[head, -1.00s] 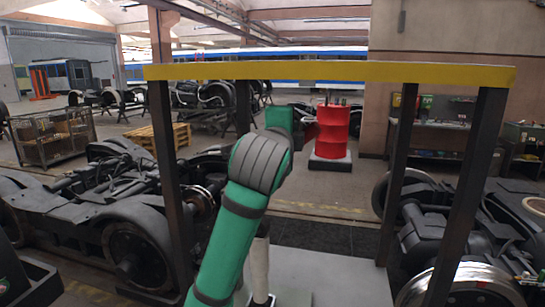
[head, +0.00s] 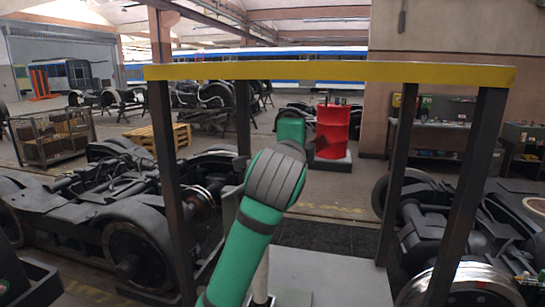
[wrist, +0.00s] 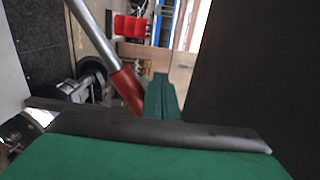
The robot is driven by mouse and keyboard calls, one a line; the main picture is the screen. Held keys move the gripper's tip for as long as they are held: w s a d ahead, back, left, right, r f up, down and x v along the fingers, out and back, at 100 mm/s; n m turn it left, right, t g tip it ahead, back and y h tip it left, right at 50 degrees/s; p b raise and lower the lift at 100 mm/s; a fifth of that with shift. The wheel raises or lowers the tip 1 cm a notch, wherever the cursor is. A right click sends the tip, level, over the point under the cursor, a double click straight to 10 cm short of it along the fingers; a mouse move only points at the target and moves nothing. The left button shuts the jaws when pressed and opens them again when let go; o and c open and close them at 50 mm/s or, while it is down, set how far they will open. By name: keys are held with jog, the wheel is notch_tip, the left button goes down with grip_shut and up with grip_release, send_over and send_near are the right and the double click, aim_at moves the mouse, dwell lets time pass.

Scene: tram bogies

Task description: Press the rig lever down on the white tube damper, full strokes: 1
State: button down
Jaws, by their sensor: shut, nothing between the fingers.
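The rig lever shows in the wrist view as a grey rod with a red grip (wrist: 127,88). The grip's end lies right beside my gripper (wrist: 162,98), whose green fingers are shut with nothing between them. I cannot tell whether grip and fingers touch. In the head view my green arm reaches up into the rig frame, under its yellow top bar (head: 330,72), and hides most of the lever. The white tube damper (head: 262,274) stands upright low behind my arm. Only a narrow strip of it shows.
Dark posts (head: 173,190) of the rig frame stand on both sides of my arm. A pale base plate (head: 330,277) lies below. Bogies flank the rig at left (head: 120,215) and right (head: 450,225). A red drum (head: 333,130) stands behind.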

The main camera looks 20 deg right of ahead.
jog(key=shift+f, duration=0.1)
jog(key=shift+s+d+f, duration=0.35)
jog(key=shift+d+f, duration=0.15)
jog(key=shift+f, duration=0.25)
jog(key=shift+s+d+f, duration=0.3)
jog(key=shift+d+f, duration=0.15)
jog(key=shift+f, duration=0.25)
